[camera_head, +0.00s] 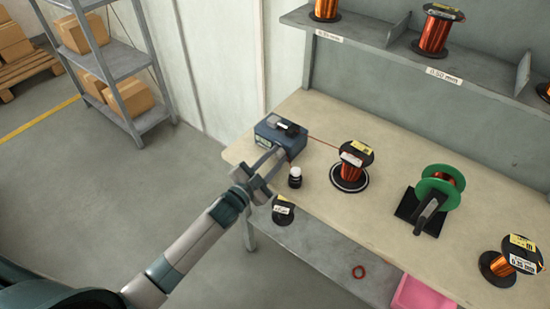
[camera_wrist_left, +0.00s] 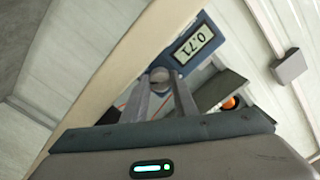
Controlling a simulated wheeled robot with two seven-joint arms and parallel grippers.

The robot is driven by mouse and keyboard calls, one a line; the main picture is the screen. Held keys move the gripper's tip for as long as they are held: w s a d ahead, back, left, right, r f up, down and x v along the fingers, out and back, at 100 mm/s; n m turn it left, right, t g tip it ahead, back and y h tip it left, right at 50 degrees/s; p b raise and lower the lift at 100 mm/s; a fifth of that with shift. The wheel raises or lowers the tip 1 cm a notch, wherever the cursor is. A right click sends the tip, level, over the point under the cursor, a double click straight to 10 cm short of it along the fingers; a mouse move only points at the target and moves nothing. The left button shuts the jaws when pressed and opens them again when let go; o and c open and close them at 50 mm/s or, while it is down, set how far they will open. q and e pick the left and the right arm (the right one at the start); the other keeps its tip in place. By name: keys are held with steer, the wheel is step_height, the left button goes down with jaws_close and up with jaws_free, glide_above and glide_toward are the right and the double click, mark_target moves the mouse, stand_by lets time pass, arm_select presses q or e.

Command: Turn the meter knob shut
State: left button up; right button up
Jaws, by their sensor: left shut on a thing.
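The blue meter (camera_head: 268,139) stands at the left end of the bench. In the left wrist view the meter (camera_wrist_left: 203,28) has a display (camera_wrist_left: 194,43) reading 0.71. Its round grey knob (camera_wrist_left: 159,74) shows between my finger ends. My left gripper (camera_head: 277,157) reaches the meter's front from the lower left. In the left wrist view my left gripper (camera_wrist_left: 162,84) is shut on the knob, with its two fingers on either side. The knob is hidden in the head view. My right gripper is not in view.
A red wire (camera_head: 323,142) runs from the meter to a copper spool (camera_head: 352,166). A green spool on a black stand (camera_head: 437,192) and another spool (camera_head: 497,266) are further right. A shelf (camera_head: 390,48) hangs above.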

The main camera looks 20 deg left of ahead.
arm_select(q)
steer(key=shift+f+m, duration=0.15)
steer(key=shift+m, duration=0.25)
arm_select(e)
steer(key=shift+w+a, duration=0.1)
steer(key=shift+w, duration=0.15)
arm_select(q)
steer(key=o, duration=0.8)
steer(key=shift+c, duration=0.2)
steer(key=shift+s, duration=0.1)
